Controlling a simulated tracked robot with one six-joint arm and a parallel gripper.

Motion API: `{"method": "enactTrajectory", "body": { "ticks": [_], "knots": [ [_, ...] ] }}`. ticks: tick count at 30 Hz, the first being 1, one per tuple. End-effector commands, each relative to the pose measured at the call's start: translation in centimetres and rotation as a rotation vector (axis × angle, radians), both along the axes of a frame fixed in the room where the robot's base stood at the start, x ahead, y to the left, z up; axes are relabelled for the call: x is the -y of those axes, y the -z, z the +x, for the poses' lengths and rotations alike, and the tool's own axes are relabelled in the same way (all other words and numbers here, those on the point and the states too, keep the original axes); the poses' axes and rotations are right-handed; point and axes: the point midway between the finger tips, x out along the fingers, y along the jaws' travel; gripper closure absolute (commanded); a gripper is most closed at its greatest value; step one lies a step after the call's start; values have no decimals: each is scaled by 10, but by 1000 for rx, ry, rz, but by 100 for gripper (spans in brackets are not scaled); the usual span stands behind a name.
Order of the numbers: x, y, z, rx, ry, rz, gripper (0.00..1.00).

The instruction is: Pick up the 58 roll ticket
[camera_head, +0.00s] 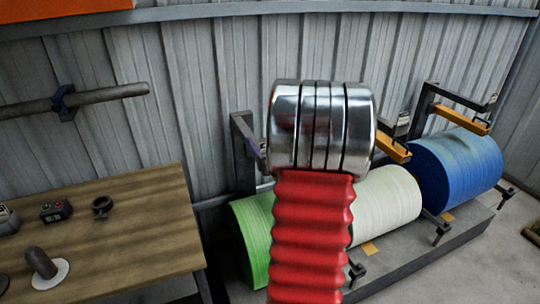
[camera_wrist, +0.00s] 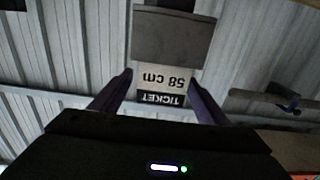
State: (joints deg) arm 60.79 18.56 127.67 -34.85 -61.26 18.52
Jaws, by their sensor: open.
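The 58 cm ticket (camera_wrist: 163,80) is a pale card with a black band marked TICKET, and its print appears upside down in the wrist view. It adjoins a plain grey plate (camera_wrist: 172,36). My gripper (camera_wrist: 160,74) is open, with one purple finger on each side of the card. I see a gap at each side, and I cannot tell how deep the card sits between the fingers.
Green (camera_head: 253,232), white (camera_head: 388,197) and blue (camera_head: 458,168) rolls stand in a rack with dark posts and yellow arms (camera_head: 462,118). A wooden table (camera_head: 130,225) holds small items at left. A corrugated wall (camera_head: 210,60) stands close behind. A bar (camera_head: 100,98) runs along it.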

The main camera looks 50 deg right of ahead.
Motion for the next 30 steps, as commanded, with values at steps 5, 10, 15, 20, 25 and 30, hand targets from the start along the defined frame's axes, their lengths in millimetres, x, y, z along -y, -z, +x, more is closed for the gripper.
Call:
{"method": "enactTrajectory", "body": {
  "ticks": [5, 10, 15, 20, 25, 30],
  "knots": [
    [6, 0, 10, -1, 0, 1, 31],
    [6, 0, 10, -1, 0, 1, 31],
    [6, 0, 10, 0, 0, 0, 31],
    [6, 0, 9, 0, 0, 0, 31],
    [6, 0, 9, 0, 0, 0, 43],
    [6, 0, 9, 0, 0, 0, 54]
  ]
}}
